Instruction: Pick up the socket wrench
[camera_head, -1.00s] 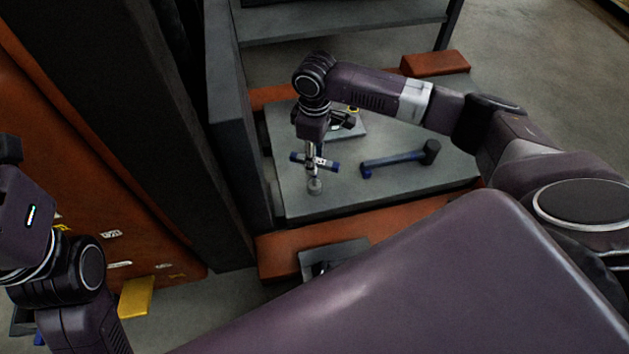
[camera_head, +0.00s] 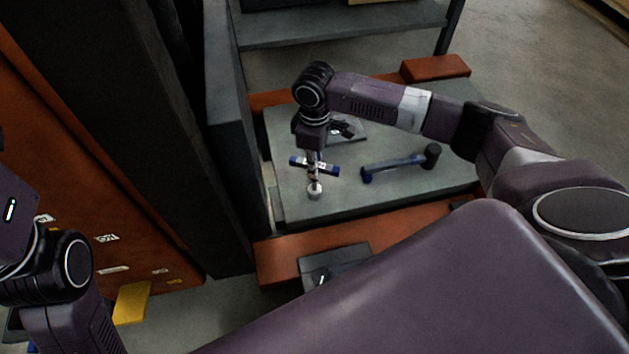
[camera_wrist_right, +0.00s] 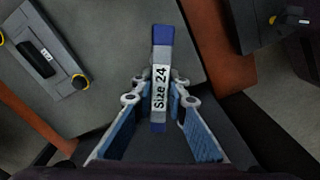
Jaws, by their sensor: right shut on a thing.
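The socket wrench (camera_head: 327,169) has a crossbar with blue ends and a pale socket at the foot of its upright shaft. In the right wrist view its bar (camera_wrist_right: 161,60) carries a "Size 24" label. My right gripper (camera_head: 314,157) comes down over it from above. Its fingers (camera_wrist_right: 161,98) are shut on the wrench, one on each side of the bar. The wrench is upright over the grey table (camera_head: 390,200); whether its socket touches the top cannot be told. My left arm is at the left edge; its gripper is almost wholly out of frame.
A hammer (camera_head: 400,164) with a blue-and-grey handle lies right of the wrench. A grey plate with a handle (camera_wrist_right: 45,48) lies behind it. A dark upright panel (camera_head: 225,150) stands close on the left. Orange beams (camera_head: 285,260) edge the table.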

